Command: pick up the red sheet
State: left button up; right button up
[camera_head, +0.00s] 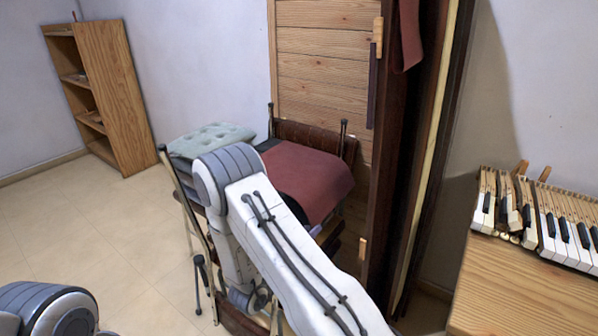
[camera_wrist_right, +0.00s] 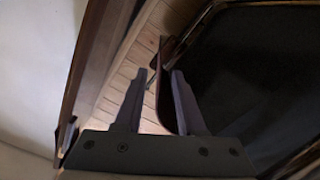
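The red sheet (camera_head: 310,178) lies draped over a chair-like frame in the middle of the head view, its front edge hanging down. My right arm reaches in front of it and hides its left part; the right gripper itself is hidden or unclear there. In the right wrist view my right gripper (camera_wrist_right: 158,72) is open, fingers apart. A thin dark red edge (camera_wrist_right: 164,96), which looks like the sheet, stands between the fingers, close to the right finger; I cannot tell whether they touch. My left gripper is not in view; only part of my left arm shows at bottom left.
A pale green cushion (camera_head: 212,138) sits left of the sheet. A wooden panel (camera_head: 325,60) stands behind, and dark upright boards (camera_head: 400,150) stand close on the right. Piano keys (camera_head: 560,225) lie at far right. A shelf (camera_head: 112,90) stands back left; floor at left is clear.

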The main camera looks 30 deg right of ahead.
aim_at(324, 214)
jog(key=x, duration=0.3)
jog(key=shift+w, duration=0.1)
jog(key=shift+x, duration=2.8)
grip_shut()
